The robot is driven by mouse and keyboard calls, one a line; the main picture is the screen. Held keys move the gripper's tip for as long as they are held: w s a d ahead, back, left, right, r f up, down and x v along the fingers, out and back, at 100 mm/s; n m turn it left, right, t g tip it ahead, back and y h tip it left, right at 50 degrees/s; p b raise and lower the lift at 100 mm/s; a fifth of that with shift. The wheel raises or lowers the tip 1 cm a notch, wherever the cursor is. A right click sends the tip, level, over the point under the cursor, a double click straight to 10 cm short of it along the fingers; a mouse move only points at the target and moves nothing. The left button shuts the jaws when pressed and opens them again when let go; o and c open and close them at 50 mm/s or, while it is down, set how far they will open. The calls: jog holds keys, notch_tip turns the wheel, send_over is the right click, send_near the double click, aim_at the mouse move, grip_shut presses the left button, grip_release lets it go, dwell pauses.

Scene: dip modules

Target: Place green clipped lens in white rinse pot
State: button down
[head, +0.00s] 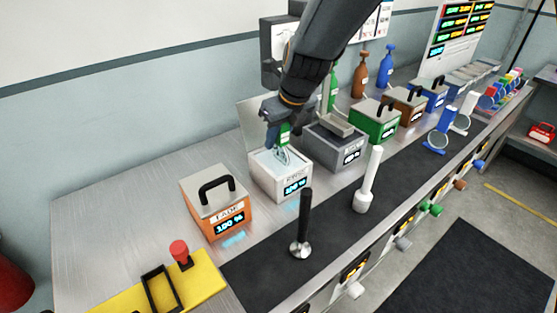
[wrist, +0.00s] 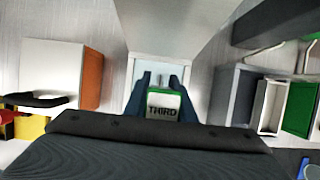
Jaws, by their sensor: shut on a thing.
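My gripper (head: 278,138) is shut on the green clip of the lens, directly above the white rinse pot (head: 292,184). The clear lens (head: 283,157) hangs below the clip and reaches down to or into the pot's open top; its lower edge is hard to make out. In the wrist view the green clip (wrist: 164,101) reads "THIRD" between the two blue fingers of my gripper (wrist: 163,88). The white pot also shows beyond the clip in the wrist view (wrist: 158,66). The pot has a lit label on its front, and its lid stands raised behind.
A closed orange pot (head: 216,205) stands left of the white pot, and a grey pot (head: 338,147) with a tray on top stands close on the right. A black-handled tool (head: 304,225) and a white-handled tool (head: 369,180) stand upright in front on the dark mat. Green, brown and blue pots stand further right.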

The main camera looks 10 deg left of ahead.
aim_at(275, 158)
jog(key=shift+a+f, duration=0.1)
jog(key=shift+f, duration=2.65)
jog(key=shift+f, duration=0.1)
jog(key=c, duration=1.5)
grip_release()
jog(key=shift+f, duration=0.1)
jog(key=v, duration=1.2)
jog(key=shift+r, duration=0.2)
